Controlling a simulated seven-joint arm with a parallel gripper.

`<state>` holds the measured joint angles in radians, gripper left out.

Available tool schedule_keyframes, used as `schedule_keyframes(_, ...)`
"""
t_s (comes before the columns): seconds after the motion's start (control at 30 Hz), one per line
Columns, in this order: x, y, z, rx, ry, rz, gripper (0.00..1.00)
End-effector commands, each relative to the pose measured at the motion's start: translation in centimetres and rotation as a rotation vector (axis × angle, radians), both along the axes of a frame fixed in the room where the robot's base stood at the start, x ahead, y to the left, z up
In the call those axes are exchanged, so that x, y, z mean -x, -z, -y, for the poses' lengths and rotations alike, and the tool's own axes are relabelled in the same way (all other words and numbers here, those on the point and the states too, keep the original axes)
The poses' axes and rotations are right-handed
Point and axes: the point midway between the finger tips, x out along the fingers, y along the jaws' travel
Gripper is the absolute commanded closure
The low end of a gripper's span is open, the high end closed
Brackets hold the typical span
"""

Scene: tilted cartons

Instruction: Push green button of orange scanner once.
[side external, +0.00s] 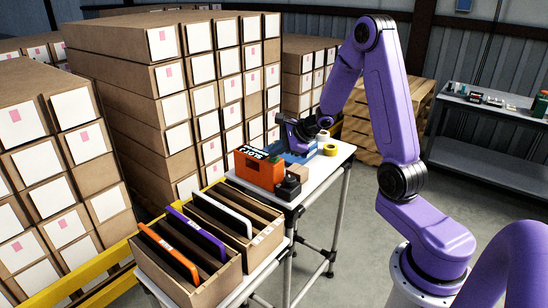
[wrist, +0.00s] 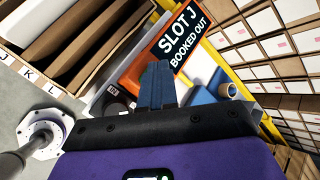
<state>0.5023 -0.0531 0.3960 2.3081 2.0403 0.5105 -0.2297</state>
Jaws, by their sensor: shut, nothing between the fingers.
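The orange scanner (side external: 258,172) stands on the white table, with a black display on top. In the wrist view its display (wrist: 180,42) reads "SLOT J BOOKED OUT", with an orange edge (wrist: 133,77) around it. In the side view my purple hand is just behind and right of the scanner. Whether the fingertips touch it cannot be told.
A black device (side external: 288,188), a small brown box (side external: 298,173), a blue item (side external: 297,157) and a yellow tape roll (side external: 330,150) are near the scanner. Open cartons with orange, purple and white dividers (side external: 223,216) stand in front. Stacked boxes (side external: 150,100) rise behind.

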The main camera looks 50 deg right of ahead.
Motion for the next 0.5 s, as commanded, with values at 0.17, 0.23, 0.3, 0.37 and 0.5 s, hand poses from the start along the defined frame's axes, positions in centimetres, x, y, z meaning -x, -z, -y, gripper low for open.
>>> schedule_keyframes(0.17, 0.0, -0.7, 0.0, 0.001, -0.001, 0.0, 1.0)
schedule_keyframes(0.23, 0.0, -1.1, 0.0, 0.001, -0.001, 0.0, 1.0)
schedule_keyframes(0.3, 0.0, -1.4, 0.0, 0.001, 0.0, 0.001, 1.0)
schedule_keyframes(0.37, 0.0, -1.6, 0.0, 0.001, 0.0, 0.001, 1.0)
schedule_keyframes(0.5, 0.0, -1.8, 0.0, 0.001, 0.001, -0.001, 1.0)
